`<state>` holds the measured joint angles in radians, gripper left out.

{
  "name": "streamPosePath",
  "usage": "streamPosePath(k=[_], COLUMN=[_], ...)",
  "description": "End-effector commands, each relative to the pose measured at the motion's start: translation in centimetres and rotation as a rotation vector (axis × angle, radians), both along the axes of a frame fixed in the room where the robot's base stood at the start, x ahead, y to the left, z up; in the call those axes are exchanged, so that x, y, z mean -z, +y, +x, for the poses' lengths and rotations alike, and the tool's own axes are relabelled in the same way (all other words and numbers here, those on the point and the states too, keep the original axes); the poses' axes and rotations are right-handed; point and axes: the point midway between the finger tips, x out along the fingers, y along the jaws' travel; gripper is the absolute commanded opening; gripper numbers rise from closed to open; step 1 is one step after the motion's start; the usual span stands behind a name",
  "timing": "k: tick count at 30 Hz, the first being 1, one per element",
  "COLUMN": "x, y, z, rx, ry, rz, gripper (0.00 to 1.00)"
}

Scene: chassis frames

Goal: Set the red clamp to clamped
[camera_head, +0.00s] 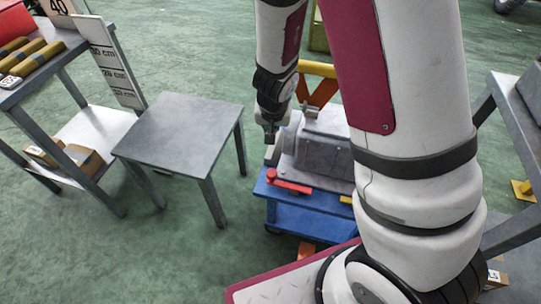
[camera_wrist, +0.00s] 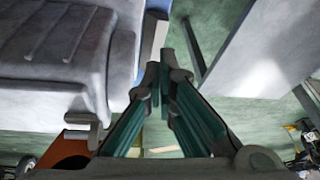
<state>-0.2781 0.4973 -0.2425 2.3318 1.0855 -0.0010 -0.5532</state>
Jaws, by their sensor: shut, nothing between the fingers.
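The red clamp (camera_head: 290,184) is a small red lever with a round knob at its left end. It lies nearly flat along the top front edge of the blue cart (camera_head: 295,213). The grey casing (camera_head: 318,155) sits on the cart just behind the clamp. My gripper (camera_head: 270,137) points down above the cart's left side, beyond the clamp in the head view and apart from it. In the wrist view my gripper (camera_wrist: 162,68) is shut and empty, with the grey casing (camera_wrist: 55,50) on its left. The clamp is not visible in the wrist view.
A grey table (camera_head: 180,132) stands left of the cart, with a floor gap between. A yellow part (camera_head: 346,199) lies right of the clamp. An orange and yellow frame (camera_head: 318,90) rises behind the casing. My arm hides the cart's right side. Shelving stands at far left.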

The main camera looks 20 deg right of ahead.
Motion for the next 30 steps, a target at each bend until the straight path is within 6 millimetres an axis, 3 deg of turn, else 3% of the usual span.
streamPosePath(k=[1, 4, 20, 30], x=[1.7, 3.0, 3.8, 7.4], y=[-0.4, -1.0, -1.4, -1.9], z=[0.1, 0.0, 0.1, 1.1], rx=[0.011, 0.024, 0.034, 0.033], ry=[0.011, 0.02, 0.026, 0.025], rz=[-0.019, -0.045, -0.057, -0.056], gripper=[0.0, 0.0, 0.0, 0.0])
